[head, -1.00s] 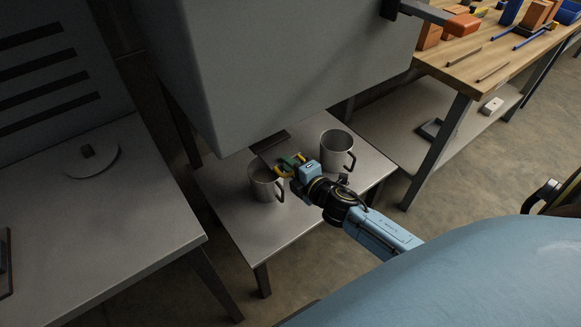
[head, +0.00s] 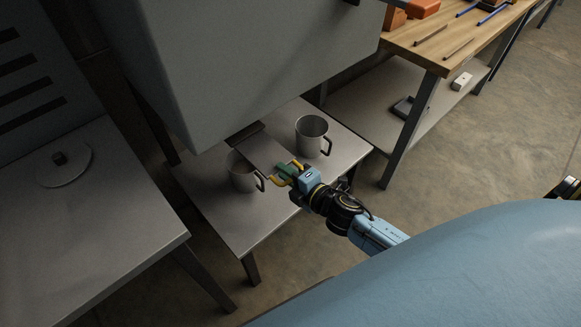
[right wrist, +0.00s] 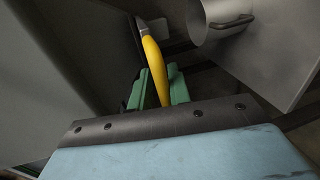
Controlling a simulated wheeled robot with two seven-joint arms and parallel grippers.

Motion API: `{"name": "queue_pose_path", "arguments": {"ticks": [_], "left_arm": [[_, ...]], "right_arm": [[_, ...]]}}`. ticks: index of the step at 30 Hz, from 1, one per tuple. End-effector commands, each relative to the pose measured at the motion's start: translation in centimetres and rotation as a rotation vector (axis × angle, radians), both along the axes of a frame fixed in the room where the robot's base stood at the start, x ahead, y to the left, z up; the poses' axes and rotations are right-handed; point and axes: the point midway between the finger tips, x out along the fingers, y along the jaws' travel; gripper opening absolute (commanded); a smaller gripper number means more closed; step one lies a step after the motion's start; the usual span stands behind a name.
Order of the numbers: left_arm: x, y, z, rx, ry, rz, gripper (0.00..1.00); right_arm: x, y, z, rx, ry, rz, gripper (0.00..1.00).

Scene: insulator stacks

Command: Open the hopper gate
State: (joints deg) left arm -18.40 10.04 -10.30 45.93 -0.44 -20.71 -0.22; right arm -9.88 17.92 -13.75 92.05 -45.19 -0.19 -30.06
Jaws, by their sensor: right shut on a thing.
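The hopper is a large grey box (head: 265,55) above a low metal table. A flat grey gate plate (head: 262,150) sticks out from a dark slot (head: 245,133) under it, with a yellow handle (head: 276,181) at its outer end. My right gripper (head: 287,173), with green fingers, is shut on that handle. In the right wrist view, the yellow handle (right wrist: 155,68) runs up from between the green fingers (right wrist: 157,92). My left gripper is not in view.
Two grey mugs stand on the low table (head: 240,225): one (head: 243,172) left of the gate plate, partly hidden, and one (head: 312,135) to its right. A grey bench (head: 90,235) is at left; a wooden workbench (head: 455,45) with tools is at upper right.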

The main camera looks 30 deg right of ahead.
Motion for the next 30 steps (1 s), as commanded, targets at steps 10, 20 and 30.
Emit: {"name": "queue_pose_path", "arguments": {"ticks": [10, 20, 30], "left_arm": [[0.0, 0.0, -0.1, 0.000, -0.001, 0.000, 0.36], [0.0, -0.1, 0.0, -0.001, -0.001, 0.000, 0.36], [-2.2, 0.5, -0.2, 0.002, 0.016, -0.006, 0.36]], "right_arm": [[-0.5, -0.1, -0.9, -0.002, 0.019, -0.004, 0.33], [-0.6, -0.2, -0.6, -0.001, 0.013, -0.004, 0.33], [-5.8, -1.4, 0.7, -0.002, 0.015, -0.005, 0.33]]}}
